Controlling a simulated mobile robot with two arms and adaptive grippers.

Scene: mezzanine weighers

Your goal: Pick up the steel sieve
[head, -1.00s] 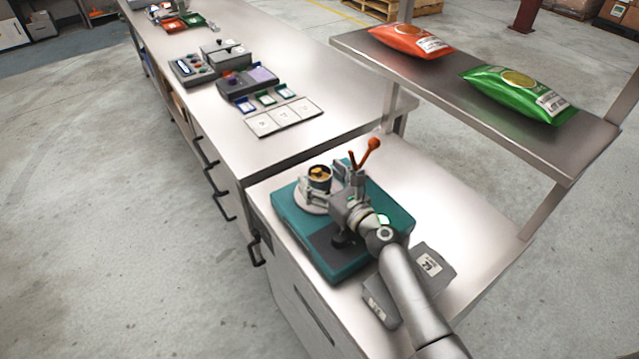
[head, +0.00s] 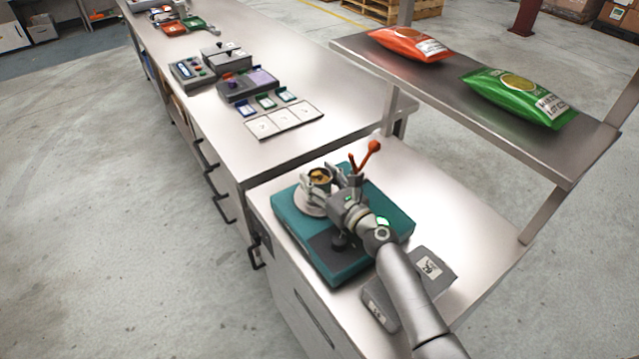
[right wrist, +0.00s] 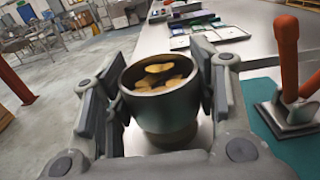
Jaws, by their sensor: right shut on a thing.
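The steel sieve (head: 320,174) is a small round dark-rimmed metal cup with yellow-brown pieces inside. It is over the round pale plate (head: 305,203) of the teal weigher (head: 366,259). In the right wrist view the sieve (right wrist: 160,112) stands upright between the fingers of my right gripper (right wrist: 163,95). My right gripper (head: 319,183) is shut on it, with one finger on each side. I cannot tell if the sieve's bottom touches the plate. My left gripper is not in view.
A grey display unit (head: 431,268) lies right of the weigher. A shelf above holds an orange bag (head: 410,44) and a green bag (head: 518,95). The bench right of the lever is clear.

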